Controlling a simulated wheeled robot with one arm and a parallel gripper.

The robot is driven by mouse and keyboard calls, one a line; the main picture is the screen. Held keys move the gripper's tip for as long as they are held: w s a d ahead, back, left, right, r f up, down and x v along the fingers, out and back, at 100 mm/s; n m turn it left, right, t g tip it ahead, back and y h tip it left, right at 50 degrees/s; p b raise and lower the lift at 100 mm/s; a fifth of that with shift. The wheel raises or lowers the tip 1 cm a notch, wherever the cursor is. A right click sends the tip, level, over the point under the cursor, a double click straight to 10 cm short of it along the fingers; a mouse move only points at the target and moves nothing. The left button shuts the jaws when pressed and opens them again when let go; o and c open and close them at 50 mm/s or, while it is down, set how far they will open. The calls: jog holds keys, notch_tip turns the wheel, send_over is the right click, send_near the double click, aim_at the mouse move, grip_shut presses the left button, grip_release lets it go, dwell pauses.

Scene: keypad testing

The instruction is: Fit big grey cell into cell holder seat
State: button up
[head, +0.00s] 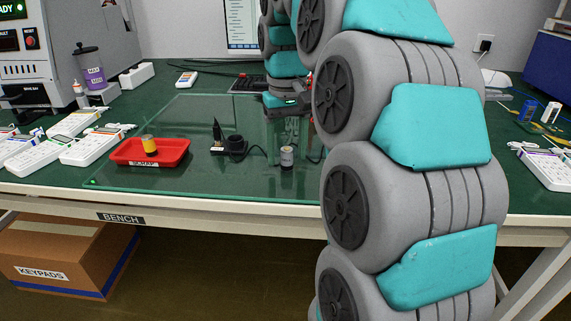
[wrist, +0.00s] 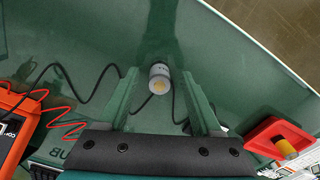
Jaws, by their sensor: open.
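The big grey cell (head: 287,157) stands upright on the glass mat on the bench, left of my large arm links in the head view. The gripper is open, with a gap on each side of the cell. In the head view my gripper (head: 289,118) is small, above and behind the cell. I cannot pick out the cell holder seat for certain. A small black round piece (head: 236,143) with a cable sits left of the cell.
A red tray (head: 150,160) labelled scrap holds a yellow-and-black cell (head: 149,145). A pointed black tool (head: 217,132) stands near the black piece. White keypads (head: 100,145) lie at left. An orange meter (wrist: 15,125) with red leads shows in the wrist view.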

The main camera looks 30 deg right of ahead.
jog(key=shift+c, duration=0.3)
grip_shut()
dwell(0.3)
